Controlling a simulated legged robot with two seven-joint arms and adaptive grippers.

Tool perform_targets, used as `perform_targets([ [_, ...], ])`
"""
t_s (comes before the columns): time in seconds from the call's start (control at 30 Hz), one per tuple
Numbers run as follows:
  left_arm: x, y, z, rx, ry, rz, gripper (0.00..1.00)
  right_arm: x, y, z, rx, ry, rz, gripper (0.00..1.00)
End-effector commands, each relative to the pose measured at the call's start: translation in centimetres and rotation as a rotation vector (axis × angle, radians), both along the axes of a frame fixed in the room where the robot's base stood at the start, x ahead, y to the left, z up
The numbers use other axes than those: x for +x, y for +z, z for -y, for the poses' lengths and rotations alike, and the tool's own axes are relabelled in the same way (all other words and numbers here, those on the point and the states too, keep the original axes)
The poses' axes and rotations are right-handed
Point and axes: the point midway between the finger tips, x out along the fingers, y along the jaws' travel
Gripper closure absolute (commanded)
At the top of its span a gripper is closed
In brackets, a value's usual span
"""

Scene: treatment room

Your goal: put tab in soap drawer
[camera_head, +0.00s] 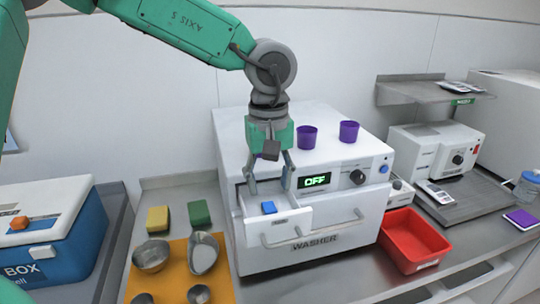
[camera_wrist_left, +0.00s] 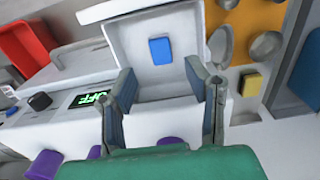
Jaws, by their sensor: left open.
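The blue tab (camera_head: 268,207) lies inside the open soap drawer (camera_head: 292,218) at the front left of the white washer (camera_head: 330,235). In the left wrist view the tab (camera_wrist_left: 160,51) lies flat on the drawer floor, apart from the drawer walls. My left gripper (camera_head: 269,186) points down above the drawer, with its fingers spread and nothing between them. In the left wrist view the open fingers (camera_wrist_left: 165,82) frame the drawer, and the tab lies beyond their tips. My right gripper shows in neither view.
Two purple cups (camera_head: 307,137) (camera_head: 348,131) stand on the washer. A red bin (camera_head: 412,240) is to its right. An orange mat (camera_head: 172,272) with metal bowls, and yellow (camera_head: 157,219) and green (camera_head: 199,213) sponges, are to its left. A blue cooler box (camera_head: 45,235) stands far left.

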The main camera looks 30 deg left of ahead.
Motion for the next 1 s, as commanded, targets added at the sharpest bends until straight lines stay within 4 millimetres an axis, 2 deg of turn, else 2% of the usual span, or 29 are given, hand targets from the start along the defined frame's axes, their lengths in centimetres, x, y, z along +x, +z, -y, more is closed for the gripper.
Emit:
perform_targets([
  [0.1, 0.1, 2.7, 0.0, -0.002, 0.001, 0.004, 0.57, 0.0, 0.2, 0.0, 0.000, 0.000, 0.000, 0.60],
  [0.33, 0.1, 5.8, 0.0, -0.001, 0.001, -0.001, 0.57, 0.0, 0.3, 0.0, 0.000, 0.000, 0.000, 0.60],
  [0.5, 0.0, 6.5, -0.1, 0.000, 0.001, 0.000, 0.57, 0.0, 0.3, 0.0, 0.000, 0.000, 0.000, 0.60],
  [1.0, 0.0, 6.5, 0.0, 0.001, 0.000, -0.001, 0.57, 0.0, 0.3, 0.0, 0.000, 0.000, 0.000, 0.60],
])
